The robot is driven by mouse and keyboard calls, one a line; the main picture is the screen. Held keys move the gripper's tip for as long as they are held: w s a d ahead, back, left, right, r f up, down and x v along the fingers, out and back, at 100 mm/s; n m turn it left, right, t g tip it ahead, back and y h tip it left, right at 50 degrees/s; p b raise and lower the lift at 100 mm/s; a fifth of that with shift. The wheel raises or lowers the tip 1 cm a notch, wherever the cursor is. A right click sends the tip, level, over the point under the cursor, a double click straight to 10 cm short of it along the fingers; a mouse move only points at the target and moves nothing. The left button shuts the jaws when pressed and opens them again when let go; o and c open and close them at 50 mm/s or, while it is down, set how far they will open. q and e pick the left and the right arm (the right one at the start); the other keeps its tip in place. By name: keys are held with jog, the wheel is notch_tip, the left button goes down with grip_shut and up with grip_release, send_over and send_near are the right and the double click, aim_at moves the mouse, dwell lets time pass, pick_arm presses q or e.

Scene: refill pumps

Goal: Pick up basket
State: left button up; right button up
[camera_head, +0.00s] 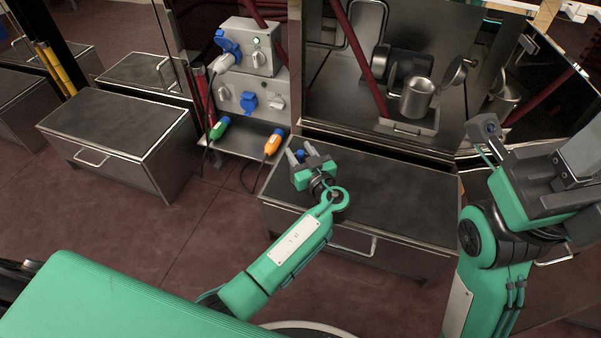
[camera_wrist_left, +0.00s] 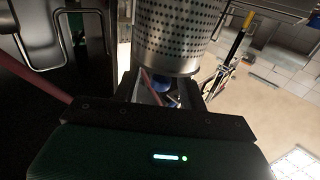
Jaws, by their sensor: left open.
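A shiny metal cylinder-shaped basket (camera_head: 416,98) stands upright in a shallow metal tray in the bay at the upper right of the head view. In the left wrist view, a perforated metal basket wall (camera_wrist_left: 172,35) fills the top centre, just beyond the gripper. My left gripper (camera_head: 302,154) is open above the near cabinet, left of the basket in the head view and apart from it. A small blue thing shows between its fingers; I cannot tell what it is. My right gripper (camera_head: 555,185) is at the right edge, its jaws unclear.
A metal cabinet (camera_head: 385,195) with a handle stands below the bay. A socket panel (camera_head: 250,85) with blue plugs, and green (camera_head: 219,128) and orange (camera_head: 273,143) connectors on a ledge, is to its left. Another low cabinet (camera_head: 115,125) stands farther left, with open floor between.

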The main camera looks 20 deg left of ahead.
pick_arm(q)
jog(key=c, duration=0.8)
